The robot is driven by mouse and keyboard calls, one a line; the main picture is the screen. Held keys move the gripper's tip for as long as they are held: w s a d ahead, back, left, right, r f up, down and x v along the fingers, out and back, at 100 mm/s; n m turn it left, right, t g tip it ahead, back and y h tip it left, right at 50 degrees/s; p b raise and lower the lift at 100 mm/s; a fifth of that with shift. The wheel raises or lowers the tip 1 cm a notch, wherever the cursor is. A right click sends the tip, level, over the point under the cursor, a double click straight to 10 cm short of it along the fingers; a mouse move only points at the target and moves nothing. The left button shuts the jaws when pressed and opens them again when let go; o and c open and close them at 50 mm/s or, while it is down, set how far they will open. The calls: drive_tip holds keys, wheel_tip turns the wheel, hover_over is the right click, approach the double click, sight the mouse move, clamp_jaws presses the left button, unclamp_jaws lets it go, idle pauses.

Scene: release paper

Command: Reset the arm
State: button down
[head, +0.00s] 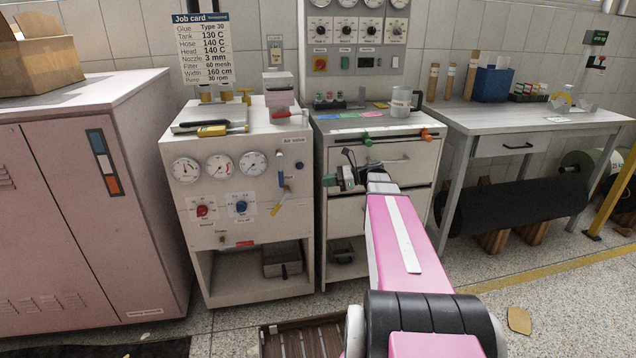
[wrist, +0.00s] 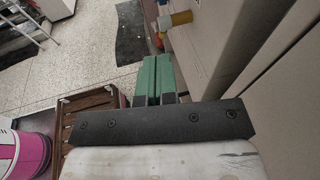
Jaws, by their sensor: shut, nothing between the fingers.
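My gripper (head: 332,180) is in front of the drawer cabinet (head: 335,217) in the head view, at the end of my pink arm. It points left, towards the gauge cabinet. In the wrist view its two green fingers (wrist: 158,82) lie side by side, shut with nothing held. The gauge cabinet (head: 222,265) has three dials, a red knob and a blue knob on its front. I cannot tell from these views whether the fingers touch any surface; a pale panel edge (wrist: 225,45) is close on their right in the wrist view.
A brown slatted crate (head: 302,342) sits on the floor near my base. A worktable (head: 462,122) with a dark roll (head: 515,205) beneath stands at the right. A pink-grey cabinet (head: 85,225) stands at the left. Speckled floor (head: 560,270) is open at the right front.

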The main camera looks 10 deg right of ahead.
drive_tip(key=shift+s+d, duration=0.1)
drive_tip(key=shift+d, duration=0.15)
drive_tip(key=s+a+f+n+g+h, duration=0.1)
drive_tip(key=s+a+f+n+h, duration=0.1)
drive_tip(key=s+f+n+h, duration=0.5)
drive_tip(key=s+a+f+n+g+h, duration=0.2)
drive_tip(key=s+a+f+n+h, duration=0.1)
drive_tip(key=s+f+n+h, duration=0.5)
drive_tip(key=s+f+n, duration=0.2)
drive_tip(key=s+n, duration=0.1)
drive_tip(key=n, duration=0.1)
drive_tip(key=shift+s+a+f+n, duration=0.25)
drive_tip(key=shift+a+f+n, duration=0.05)
drive_tip(key=shift+f+n, duration=0.1)
idle(0.7)
